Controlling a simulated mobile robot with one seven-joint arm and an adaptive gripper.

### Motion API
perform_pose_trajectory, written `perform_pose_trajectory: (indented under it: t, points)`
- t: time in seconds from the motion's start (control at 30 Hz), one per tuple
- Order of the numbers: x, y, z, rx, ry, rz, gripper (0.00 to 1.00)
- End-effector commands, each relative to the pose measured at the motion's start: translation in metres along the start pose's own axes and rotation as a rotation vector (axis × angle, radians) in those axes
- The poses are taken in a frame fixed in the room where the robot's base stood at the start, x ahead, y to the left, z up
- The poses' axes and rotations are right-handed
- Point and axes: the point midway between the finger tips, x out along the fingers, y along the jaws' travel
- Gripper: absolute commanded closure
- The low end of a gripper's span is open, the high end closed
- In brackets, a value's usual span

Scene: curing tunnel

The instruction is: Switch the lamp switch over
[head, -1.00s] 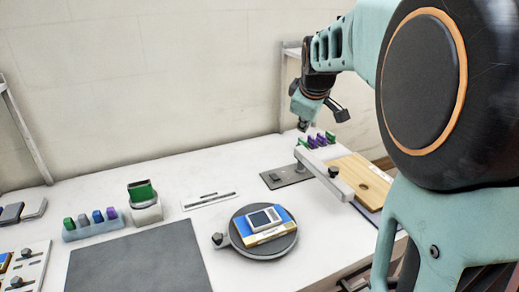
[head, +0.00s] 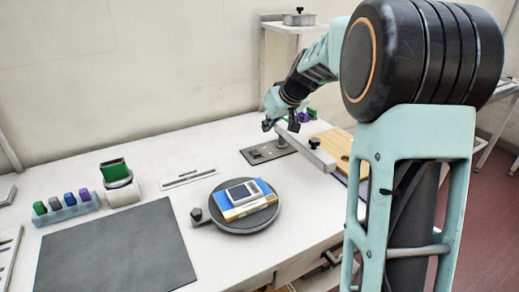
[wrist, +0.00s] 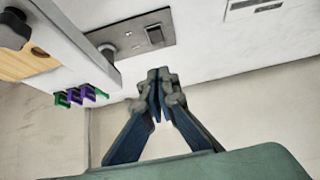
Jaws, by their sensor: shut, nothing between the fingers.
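The lamp switch is a small dark rocker (wrist: 154,35) on a grey plate (wrist: 128,42) in the wrist view. In the head view the plate (head: 246,154) lies on the white table near the back, and the rocker (head: 257,154) is small there. My gripper (wrist: 159,76) is shut and empty. In the wrist view its fingertips are just below the plate's edge and pointing towards it. In the head view my gripper (head: 268,125) hangs above the plate, apart from it. Which way the rocker is tipped is too small to tell.
A dark mat (head: 115,250) lies front left.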

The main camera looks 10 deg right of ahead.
Motion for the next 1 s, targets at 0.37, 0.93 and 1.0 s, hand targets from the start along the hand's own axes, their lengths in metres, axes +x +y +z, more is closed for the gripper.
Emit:
perform_pose_trajectory:
  t: [0.37,0.93,1.0]
  points:
    - [0.044,-0.001,0.001,-0.002,-0.004,-0.002,1.0]
    - [0.125,0.0,0.025,-0.001,-0.001,0.0,1.0]
    - [0.127,0.0,0.027,-0.002,-0.001,0.0,1.0]
